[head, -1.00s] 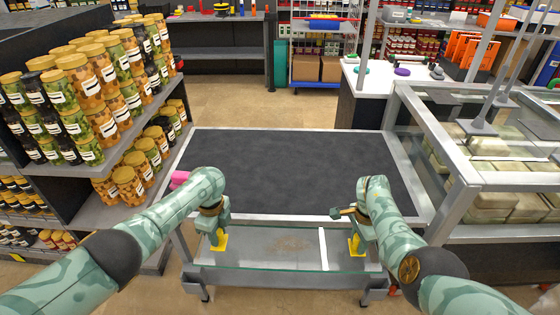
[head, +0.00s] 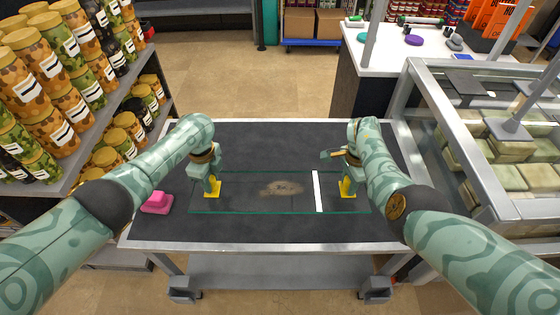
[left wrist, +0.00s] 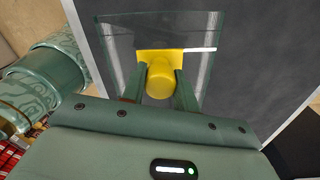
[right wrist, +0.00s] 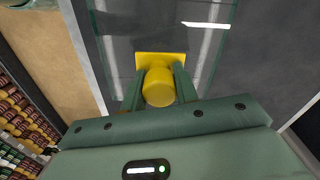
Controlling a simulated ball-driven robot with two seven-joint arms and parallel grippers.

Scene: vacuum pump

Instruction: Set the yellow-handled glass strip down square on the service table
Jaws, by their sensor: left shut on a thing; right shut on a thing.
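The clear glass strip (head: 255,204) lies over the front part of the dark top of the service table (head: 270,140) in the head view. Its long edges run about parallel to the table's front edge. I cannot tell whether it touches the top. It carries a white stripe and a brown smudge. My left gripper (head: 211,182) is shut on the left yellow handle (left wrist: 160,78). My right gripper (head: 346,180) is shut on the right yellow handle (right wrist: 158,84). The fingers clasp each handle's knob from both sides in the wrist views.
A pink object (head: 157,203) sits on the table left of the glass. Shelves of jars (head: 60,80) stand at the left. A glass display case (head: 500,150) adjoins the table's right side. The table top behind the glass is clear.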

